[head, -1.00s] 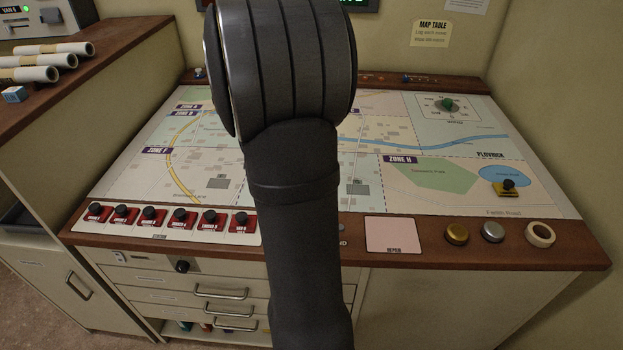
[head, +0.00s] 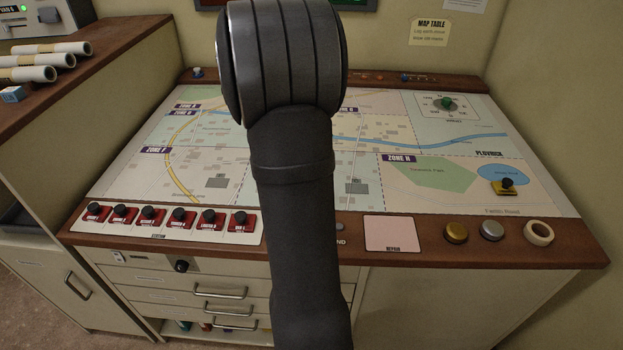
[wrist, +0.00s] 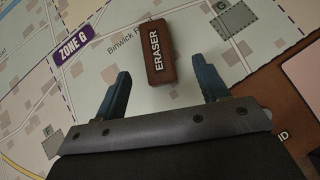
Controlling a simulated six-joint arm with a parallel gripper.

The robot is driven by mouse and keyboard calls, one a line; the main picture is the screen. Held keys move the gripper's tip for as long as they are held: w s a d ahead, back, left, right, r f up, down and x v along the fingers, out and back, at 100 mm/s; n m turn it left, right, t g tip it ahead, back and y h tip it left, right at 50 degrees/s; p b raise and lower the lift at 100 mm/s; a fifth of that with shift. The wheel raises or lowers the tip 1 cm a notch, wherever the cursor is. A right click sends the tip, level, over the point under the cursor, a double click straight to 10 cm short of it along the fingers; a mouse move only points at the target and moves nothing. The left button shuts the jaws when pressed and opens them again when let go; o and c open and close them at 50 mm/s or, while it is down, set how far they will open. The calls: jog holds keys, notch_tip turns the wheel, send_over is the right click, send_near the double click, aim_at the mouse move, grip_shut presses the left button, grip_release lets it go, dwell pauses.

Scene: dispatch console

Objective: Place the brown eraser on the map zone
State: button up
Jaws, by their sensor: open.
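The brown eraser (wrist: 157,55), a block with white ERASER lettering, lies on the map (wrist: 105,18) near the Zone G label in the wrist view. My gripper (wrist: 160,80) is open above the map, with its two blue-grey fingers apart. The eraser is ahead of and between the fingertips, with no finger visibly touching it. In the head view my arm hides the eraser and the gripper. The map table (head: 235,160) shows several labelled zones on both sides of the arm.
Several red pieces with black knobs (head: 180,217) stand in a row at the front left. A yellow piece (head: 505,187) sits on the map at right.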

jog(key=x, duration=0.3)
jog(key=shift+w+f, duration=0.1)
jog(key=shift+f, duration=0.1)
jog(key=shift+a+x, duration=0.15)
jog(key=shift+x, duration=1.2)
jog(key=shift+a+x, duration=0.1)
jog(key=shift+x, duration=1.25)
jog(key=shift+c, duration=0.5)
jog(key=c, duration=1)
